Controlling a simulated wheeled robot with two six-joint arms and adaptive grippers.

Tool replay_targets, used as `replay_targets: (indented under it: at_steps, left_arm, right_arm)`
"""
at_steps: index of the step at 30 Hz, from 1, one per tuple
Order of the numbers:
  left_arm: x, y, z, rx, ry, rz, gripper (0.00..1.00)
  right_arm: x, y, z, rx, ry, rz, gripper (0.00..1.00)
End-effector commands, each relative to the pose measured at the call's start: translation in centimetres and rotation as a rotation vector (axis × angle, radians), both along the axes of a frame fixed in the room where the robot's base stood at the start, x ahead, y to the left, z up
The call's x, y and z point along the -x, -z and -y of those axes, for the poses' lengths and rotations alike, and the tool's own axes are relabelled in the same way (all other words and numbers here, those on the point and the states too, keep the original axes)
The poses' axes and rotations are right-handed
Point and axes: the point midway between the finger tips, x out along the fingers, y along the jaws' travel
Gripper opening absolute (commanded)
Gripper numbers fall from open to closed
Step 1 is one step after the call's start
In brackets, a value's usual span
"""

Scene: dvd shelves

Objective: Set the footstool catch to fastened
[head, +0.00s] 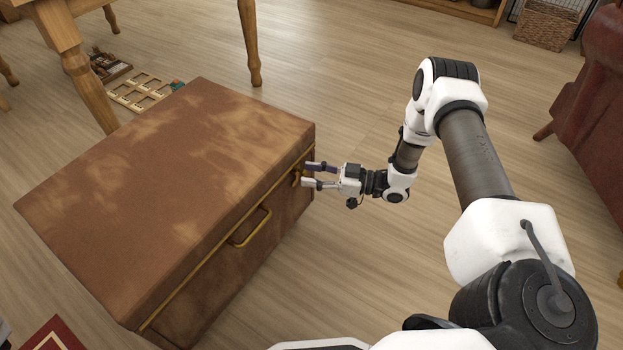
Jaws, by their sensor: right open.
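The footstool (165,195) is a large brown suede box with a closed lid. A brass handle (250,230) sits on its front, below a thin brass line at the lid's edge. The catch (297,178) is a small brass piece near the right end of the front; whether it is fastened cannot be made out. My right gripper (308,175) is open, its two fingers pointing left at the catch, one on the far side and one on the near side. Whether the fingers touch it cannot be told. My left gripper does not show.
Wooden table legs (249,45) stand behind the footstool, with wooden trays (138,92) on the floor. A dark red armchair (595,130) is at the right and a wicker basket (546,25) at the back. The floor (350,80) between is clear.

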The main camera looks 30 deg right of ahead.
Motion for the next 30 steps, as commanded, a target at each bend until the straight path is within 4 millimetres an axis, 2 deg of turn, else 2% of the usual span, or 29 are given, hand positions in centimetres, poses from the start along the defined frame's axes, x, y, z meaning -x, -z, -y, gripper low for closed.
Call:
replay_targets:
  at_steps: [7, 8, 9, 11, 17, 24, 30]
  left_arm:
    - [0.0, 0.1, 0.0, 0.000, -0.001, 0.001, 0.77]
    - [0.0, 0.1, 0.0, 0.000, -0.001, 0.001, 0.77]
    - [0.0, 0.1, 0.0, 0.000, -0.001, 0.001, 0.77]
    - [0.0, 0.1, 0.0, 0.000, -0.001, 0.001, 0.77]
    - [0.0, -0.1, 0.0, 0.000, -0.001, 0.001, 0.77]
    - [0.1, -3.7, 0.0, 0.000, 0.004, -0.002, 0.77]
    - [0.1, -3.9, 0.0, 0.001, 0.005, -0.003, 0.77]
  right_arm:
    - [-0.2, -0.1, -0.2, -0.001, 0.000, -0.001, 0.42]
    - [-0.2, -0.1, -0.2, -0.001, 0.000, -0.001, 0.35]
    - [-0.2, -0.1, -0.2, -0.001, 0.000, -0.001, 0.21]
    - [-0.2, -0.1, -0.2, -0.001, 0.000, -0.001, 0.00]
    - [-0.2, -0.1, -0.2, 0.003, 0.000, 0.000, 0.00]
    - [0.0, -1.2, -0.8, 0.134, -0.001, 0.051, 0.00]
    - [0.1, -0.5, -1.0, 0.187, -0.001, 0.077, 0.00]
